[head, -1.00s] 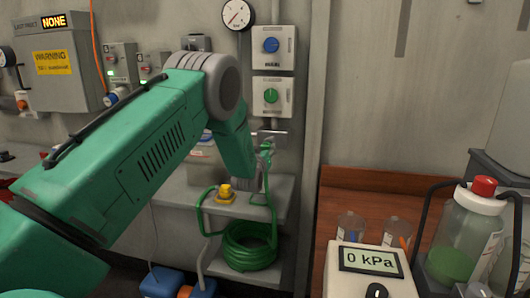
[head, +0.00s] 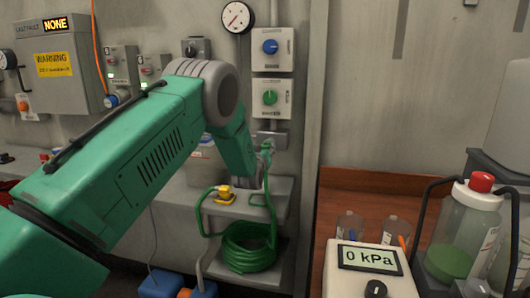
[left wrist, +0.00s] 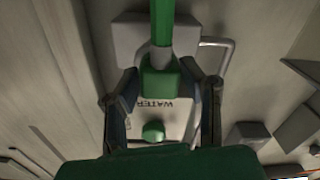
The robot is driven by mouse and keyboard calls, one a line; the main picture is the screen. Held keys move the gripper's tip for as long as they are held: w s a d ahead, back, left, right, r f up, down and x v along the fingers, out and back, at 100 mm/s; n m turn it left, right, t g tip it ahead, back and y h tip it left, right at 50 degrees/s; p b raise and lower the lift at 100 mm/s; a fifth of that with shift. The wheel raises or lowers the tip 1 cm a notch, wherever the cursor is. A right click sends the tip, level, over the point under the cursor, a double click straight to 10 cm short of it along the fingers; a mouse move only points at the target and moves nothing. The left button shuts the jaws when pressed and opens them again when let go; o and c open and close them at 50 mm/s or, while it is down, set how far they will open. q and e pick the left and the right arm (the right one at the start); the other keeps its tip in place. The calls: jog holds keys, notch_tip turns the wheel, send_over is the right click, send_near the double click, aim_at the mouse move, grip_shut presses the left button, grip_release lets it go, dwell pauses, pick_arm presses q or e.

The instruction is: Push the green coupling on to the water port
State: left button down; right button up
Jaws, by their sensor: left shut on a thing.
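The green coupling (head: 266,148) is at the end of my left arm, below the wall control box with the green knob. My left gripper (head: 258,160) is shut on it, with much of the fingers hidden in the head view. In the left wrist view, the green coupling (left wrist: 160,80) sits between the two fingers, and a green stem or hose runs up from it. A light plate (left wrist: 172,112) marked WATER lies behind it. A grey bracket (head: 270,138) is close to the coupling. I cannot tell whether the coupling is seated on the water port. My right gripper is out of view.
A coiled green hose (head: 248,250) lies on the lower shelf. A yellow fitting (head: 225,192) is on the grey shelf (head: 180,196). A pressure readout (head: 370,257) shows 0 kPa. A bottle with a red cap (head: 470,225) stands at the right.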

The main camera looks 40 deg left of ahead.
pick_arm(q)
jog(key=shift+w+r, duration=0.3)
jog(key=shift+r, duration=0.2)
jog(key=c, duration=1)
grip_release()
jog(key=shift+w+f, duration=0.1)
jog(key=shift+f, duration=0.05)
jog(key=shift+o, duration=0.2)
jog(key=shift+w+a+f, duration=0.1)
jog(key=shift+w+f, duration=0.05)
jog(key=shift+f, duration=0.1)
jog(key=shift+a+f, duration=0.15)
jog(key=shift+a, duration=0.05)
jog(key=v, duration=1.2)
